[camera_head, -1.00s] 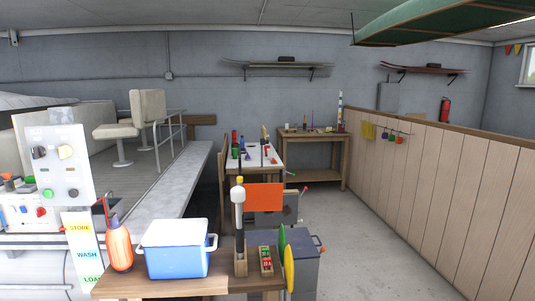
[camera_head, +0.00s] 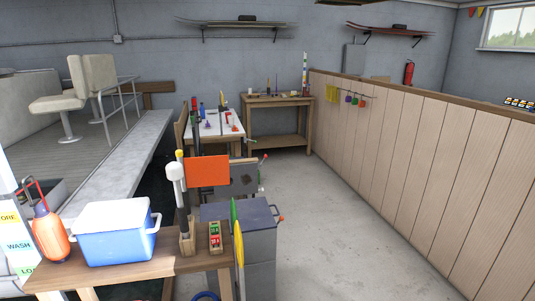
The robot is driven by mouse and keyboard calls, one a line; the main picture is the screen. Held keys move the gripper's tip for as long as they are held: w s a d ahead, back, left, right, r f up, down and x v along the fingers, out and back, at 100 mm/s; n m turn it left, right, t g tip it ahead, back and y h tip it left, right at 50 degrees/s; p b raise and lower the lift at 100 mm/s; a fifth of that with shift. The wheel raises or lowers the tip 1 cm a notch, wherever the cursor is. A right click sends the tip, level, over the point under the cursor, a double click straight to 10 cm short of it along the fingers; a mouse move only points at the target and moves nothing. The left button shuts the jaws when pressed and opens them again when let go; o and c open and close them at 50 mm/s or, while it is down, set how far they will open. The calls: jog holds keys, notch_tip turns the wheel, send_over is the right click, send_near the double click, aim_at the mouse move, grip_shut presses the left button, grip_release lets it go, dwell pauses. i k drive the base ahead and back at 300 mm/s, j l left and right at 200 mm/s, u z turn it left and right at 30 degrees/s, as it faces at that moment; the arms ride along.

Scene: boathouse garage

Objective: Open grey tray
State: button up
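I cannot make out a thing that is clearly the grey tray. A grey cabinet (camera_head: 258,248) with a dark top stands at the right end of the near wooden bench, and a red-tipped handle sticks out at its upper right. Behind it is a grey box-like thing (camera_head: 245,180) with dark marks and a red knob beside it, partly hidden by an orange panel (camera_head: 207,171). My gripper is not in view.
The wooden bench (camera_head: 150,267) holds a blue cooler (camera_head: 115,240), an orange sprayer (camera_head: 49,235) and a small red-green box (camera_head: 215,238). A white table and a wooden table (camera_head: 275,102) stand behind. The concrete floor (camera_head: 345,225) is clear up to the plank partition (camera_head: 430,170).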

aim_at(243, 176)
jog(key=i+l+z, duration=0.5)
jog(key=i+z, duration=0.15)
jog(key=i, duration=0.3)
jog(key=i+l+z, duration=0.1)
jog(key=i+z, duration=0.25)
jog(key=i, duration=0.15)
jog(key=i+l+u, duration=0.1)
jog(key=i+u, duration=0.2)
jog(key=i, duration=0.25)
jog(key=i+l+u, duration=0.25)
jog(key=i, duration=0.3)
jog(key=i+l+u, duration=0.2)
jog(key=u, duration=0.2)
jog(key=i+l+u, duration=0.3)
jog(key=u, duration=0.15)
jog(key=i+l+u, duration=0.4)
jog(key=l+u, duration=0.45)
jog(key=i+l+u, duration=0.1)
jog(key=l, duration=0.15)
jog(key=i+l, duration=0.15)
jog(key=i+l+u, duration=0.1)
jog(key=i+l, duration=0.65)
jog(key=l, duration=0.2)
jog(key=i+l+u, duration=0.15)
jog(key=i+l, duration=0.6)
jog(key=l, duration=0.25)
jog(key=j+u, duration=0.05)
